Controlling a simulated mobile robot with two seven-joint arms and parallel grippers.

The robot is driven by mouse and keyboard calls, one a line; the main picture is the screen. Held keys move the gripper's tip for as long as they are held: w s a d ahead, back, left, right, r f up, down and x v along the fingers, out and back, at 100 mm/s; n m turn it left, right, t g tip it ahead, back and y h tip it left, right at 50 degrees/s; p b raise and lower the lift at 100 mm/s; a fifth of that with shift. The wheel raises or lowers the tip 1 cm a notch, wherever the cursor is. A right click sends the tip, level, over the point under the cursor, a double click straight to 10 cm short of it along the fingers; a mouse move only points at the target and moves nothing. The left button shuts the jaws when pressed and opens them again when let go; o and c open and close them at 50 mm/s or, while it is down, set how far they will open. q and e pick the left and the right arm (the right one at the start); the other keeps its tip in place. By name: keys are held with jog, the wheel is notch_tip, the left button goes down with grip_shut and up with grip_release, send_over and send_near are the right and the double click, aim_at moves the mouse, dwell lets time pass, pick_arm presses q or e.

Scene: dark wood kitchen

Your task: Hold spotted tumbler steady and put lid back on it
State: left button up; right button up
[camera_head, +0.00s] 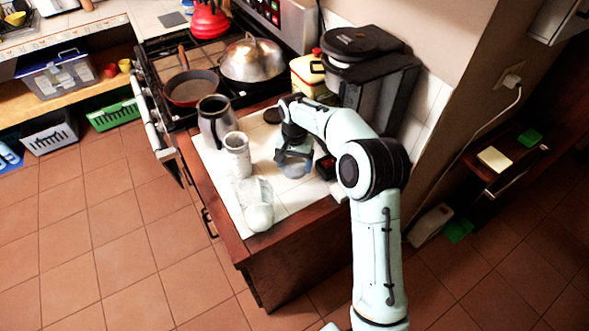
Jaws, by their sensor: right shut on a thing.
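A tall pale tumbler (237,160) with a faint, speckled-looking surface stands upright on the white-tiled counter. It is most likely the spotted tumbler. A flat dark disc (271,116) lies behind it to the right; I cannot tell whether it is the lid. My right gripper (291,149) points down over the counter, right of the tumbler and apart from it. It is shut on a greyish, rounded thing (295,166) low over or on the tiles; its fingers and grip are hard to make out. My left gripper is not in view.
A dark metal jug (215,121) stands just behind the tumbler. Clear glassware (257,205) is near the counter's front edge. A black coffee machine (372,80) stands behind my arm. The stove with a red pan (192,88) and a domed steel lid (251,60) is back left.

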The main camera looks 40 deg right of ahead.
aim_at(295, 166)
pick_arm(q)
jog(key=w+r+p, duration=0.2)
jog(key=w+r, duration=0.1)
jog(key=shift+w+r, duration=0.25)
pick_arm(e)
notch_tip(295, 166, up, 16)
jog(key=shift+f, duration=0.1)
